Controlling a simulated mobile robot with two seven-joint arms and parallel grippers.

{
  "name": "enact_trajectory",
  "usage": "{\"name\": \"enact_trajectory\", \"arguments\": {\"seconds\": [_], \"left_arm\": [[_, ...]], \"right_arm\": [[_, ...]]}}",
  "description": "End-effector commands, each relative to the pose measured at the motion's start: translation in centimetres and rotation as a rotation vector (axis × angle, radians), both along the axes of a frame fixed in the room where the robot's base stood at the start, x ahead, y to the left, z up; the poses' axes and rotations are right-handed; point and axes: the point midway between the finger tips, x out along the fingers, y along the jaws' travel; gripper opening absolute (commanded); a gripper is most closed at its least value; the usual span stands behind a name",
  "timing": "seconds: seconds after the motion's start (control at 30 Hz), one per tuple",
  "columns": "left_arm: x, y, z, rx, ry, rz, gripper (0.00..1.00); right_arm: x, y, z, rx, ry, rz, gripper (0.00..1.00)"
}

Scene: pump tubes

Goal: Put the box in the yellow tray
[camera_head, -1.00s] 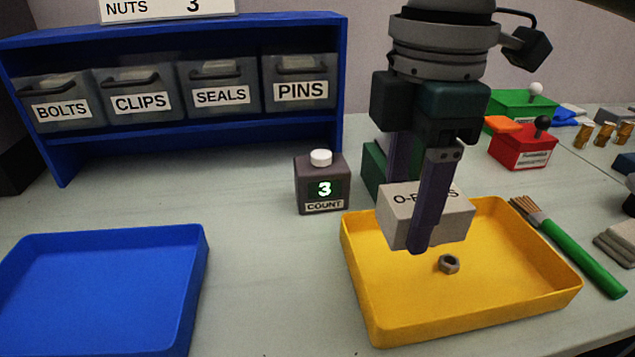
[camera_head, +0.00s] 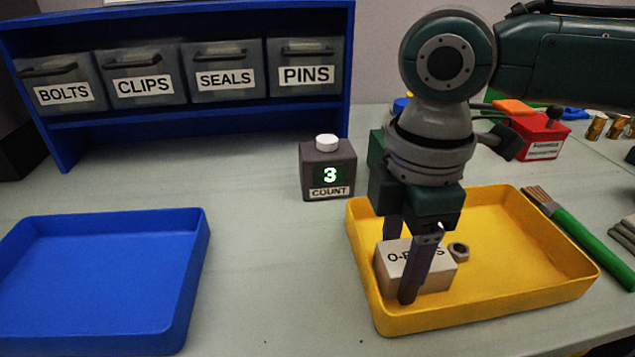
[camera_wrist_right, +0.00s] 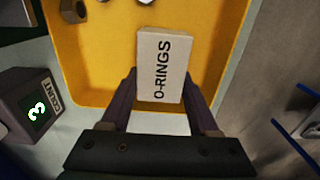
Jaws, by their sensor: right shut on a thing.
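The box (camera_head: 436,276) is pale grey-white with an O-RINGS label. It is inside the yellow tray (camera_head: 490,314), near the tray's left front corner, low over or on its floor; I cannot tell whether it touches. My right gripper (camera_head: 398,284) is shut on the box, one finger across its front. In the right wrist view the box (camera_wrist_right: 163,62) sits between the two purple fingers (camera_wrist_right: 160,95), over the yellow tray (camera_wrist_right: 100,99). A metal nut (camera_head: 459,250) lies in the tray just behind the box. My left gripper is not in view.
A dark counter box (camera_head: 327,170) reading 3 stands left of the tray. A blue tray (camera_head: 190,290) lies at the left. A blue shelf (camera_head: 349,60) with labelled bins is behind. A green-handled brush (camera_head: 580,240) lies right of the yellow tray. Bare table separates the trays.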

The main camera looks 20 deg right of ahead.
Motion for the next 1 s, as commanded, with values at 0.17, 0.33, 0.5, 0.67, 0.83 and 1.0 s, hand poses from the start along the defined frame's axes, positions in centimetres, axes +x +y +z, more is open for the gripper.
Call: {"name": "enact_trajectory", "arguments": {"seconds": [0.17,0.33,0.5,0.67,0.83,1.0], "left_arm": [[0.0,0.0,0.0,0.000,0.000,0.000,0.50],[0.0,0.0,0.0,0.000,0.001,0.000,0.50],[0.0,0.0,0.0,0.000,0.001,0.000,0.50],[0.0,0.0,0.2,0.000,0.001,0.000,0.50],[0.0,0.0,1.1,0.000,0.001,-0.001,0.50],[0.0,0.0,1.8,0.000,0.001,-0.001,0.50]], "right_arm": [[0.0,0.0,-0.2,0.000,0.000,0.000,0.75],[0.0,0.0,-0.2,0.000,0.000,0.000,0.92],[0.0,0.0,-0.1,0.000,0.000,0.000,0.92],[0.0,0.0,0.7,0.000,-0.001,-0.001,0.92],[0.1,0.0,4.1,0.002,-0.004,0.000,0.92],[0.1,0.0,8.0,0.001,-0.004,-0.001,0.92]]}}
